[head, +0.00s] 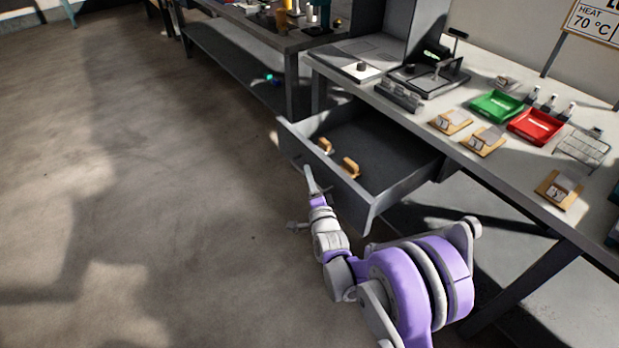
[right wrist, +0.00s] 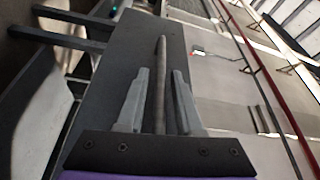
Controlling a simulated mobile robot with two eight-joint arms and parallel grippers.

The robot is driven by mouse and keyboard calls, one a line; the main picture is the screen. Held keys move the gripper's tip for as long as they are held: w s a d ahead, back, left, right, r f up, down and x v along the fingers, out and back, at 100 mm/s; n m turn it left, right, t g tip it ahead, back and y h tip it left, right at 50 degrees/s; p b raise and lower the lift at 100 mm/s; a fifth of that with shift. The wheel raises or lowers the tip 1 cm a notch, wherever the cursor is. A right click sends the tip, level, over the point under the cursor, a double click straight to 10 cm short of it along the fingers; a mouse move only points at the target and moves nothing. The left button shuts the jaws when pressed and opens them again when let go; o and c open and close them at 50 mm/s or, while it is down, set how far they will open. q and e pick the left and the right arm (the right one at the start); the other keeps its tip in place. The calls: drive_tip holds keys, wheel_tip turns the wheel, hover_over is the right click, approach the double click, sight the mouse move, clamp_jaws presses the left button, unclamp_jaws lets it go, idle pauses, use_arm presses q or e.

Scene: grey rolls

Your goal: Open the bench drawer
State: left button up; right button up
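The bench drawer (head: 385,150) is pulled well out from under the workbench, so its inside shows in the head view. Its grey front panel (head: 352,198) faces the open floor. My right gripper (head: 309,178) is at the outer side of this panel. In the right wrist view, the bar handle (right wrist: 161,70) runs between the two fingers of my right gripper (right wrist: 159,100). A gap shows on each side of the bar, so the fingers look open around it. My left gripper is in neither view.
Two small tan pieces (head: 350,167) lie in the drawer. The workbench top (head: 400,108) carries a green tray (head: 496,106), a red tray (head: 535,126) and several small boards. Another bench (head: 225,45) stands behind. The floor (head: 170,190) at left is clear.

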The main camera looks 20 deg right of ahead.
drive_tip(key=shift+o, duration=0.4)
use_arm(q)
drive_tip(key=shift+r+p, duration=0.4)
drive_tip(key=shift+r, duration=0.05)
use_arm(e)
drive_tip(key=s, duration=1)
drive_tip(key=shift+s+a+f, duration=0.2)
drive_tip(key=shift+s+f, duration=0.2)
drive_tip(key=s+f+n+g, duration=0.2)
drive_tip(key=s+n+g, duration=1.3)
drive_tip(key=s, duration=1.5)
use_arm(q)
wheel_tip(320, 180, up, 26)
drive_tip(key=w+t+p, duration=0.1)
drive_tip(key=p, duration=2.1)
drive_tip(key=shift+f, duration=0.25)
use_arm(e)
wheel_tip(320, 180, up, 26)
drive_tip(key=w+n+t, duration=0.1)
drive_tip(key=shift+f+t+y, duration=0.2)
drive_tip(key=shift+t+y, duration=0.1)
